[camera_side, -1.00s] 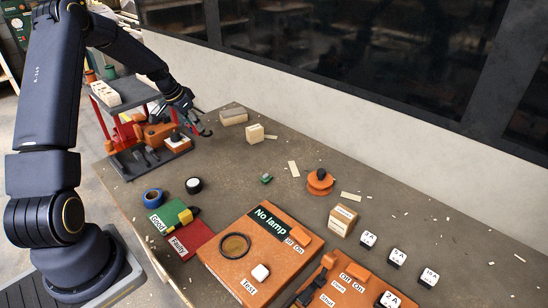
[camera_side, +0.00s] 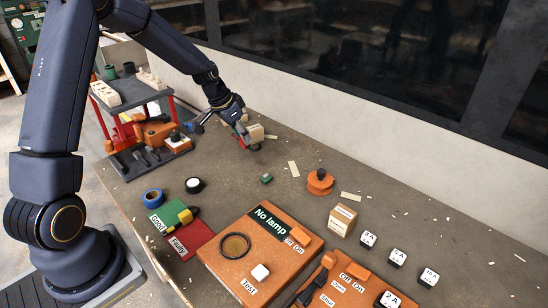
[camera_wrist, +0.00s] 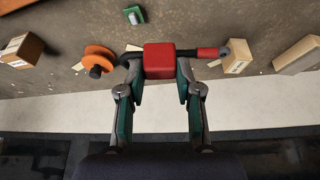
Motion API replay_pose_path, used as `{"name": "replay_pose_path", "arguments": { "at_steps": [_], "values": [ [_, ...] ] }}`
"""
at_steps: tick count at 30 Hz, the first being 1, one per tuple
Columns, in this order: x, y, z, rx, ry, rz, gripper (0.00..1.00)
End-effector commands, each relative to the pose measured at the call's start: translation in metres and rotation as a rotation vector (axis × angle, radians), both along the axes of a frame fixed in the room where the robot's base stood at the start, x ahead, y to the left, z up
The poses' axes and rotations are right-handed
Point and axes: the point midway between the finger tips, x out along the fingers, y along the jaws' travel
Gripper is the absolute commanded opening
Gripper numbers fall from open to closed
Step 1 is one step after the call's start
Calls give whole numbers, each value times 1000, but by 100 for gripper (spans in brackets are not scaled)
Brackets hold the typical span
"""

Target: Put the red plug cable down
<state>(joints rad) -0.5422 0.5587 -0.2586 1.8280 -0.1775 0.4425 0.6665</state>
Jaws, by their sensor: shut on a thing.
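The red plug cable (camera_wrist: 159,61) shows in the wrist view as a red block with a dark piece at its left and a red, grey-tipped end at its right. My gripper (camera_wrist: 156,76) is shut on the red block, with a finger at each side. In the side view my gripper (camera_side: 243,142) hangs over the back left of the bench, beside a wooden block (camera_side: 256,133). Only a little red shows there, and I cannot tell whether the plug cable touches the bench. The green Good mat (camera_side: 163,217) and red Faulty mat (camera_side: 190,241) lie at the front left.
An orange reel (camera_side: 319,182) and a small green part (camera_side: 266,179) lie mid-bench. Blue tape (camera_side: 153,197) and black tape (camera_side: 194,185) lie near the mats. An orange "No lamp" box (camera_side: 255,270) stands in front. A tool trolley (camera_side: 165,156) stands left.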

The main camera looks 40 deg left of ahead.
Motion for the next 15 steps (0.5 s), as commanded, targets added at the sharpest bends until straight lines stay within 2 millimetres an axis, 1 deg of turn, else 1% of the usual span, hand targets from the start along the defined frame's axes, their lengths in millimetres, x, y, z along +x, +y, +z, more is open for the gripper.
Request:
{"name": "replay_pose_path", "arguments": {
  "at_steps": [1, 2, 3, 5, 6, 8, 9, 11, 12, 15],
  "values": [
    [7, -33, 0, 2, -1, -60, 11],
    [10, -51, 1, 3, -1, -90, 11],
    [13, -75, 1, 3, -2, -134, 11],
    [16, -111, 1, 6, -2, -199, 11],
    [16, -135, 1, 7, -3, -243, 11],
    [13, -170, 1, 10, -3, -310, 11],
    [11, -191, 2, 12, -4, -353, 11],
    [5, -221, 2, 15, -5, -417, 11],
    [1, -239, 2, 17, -6, -455, 11],
    [-9, -274, 2, 20, -8, -531, 11]
  ]
}}
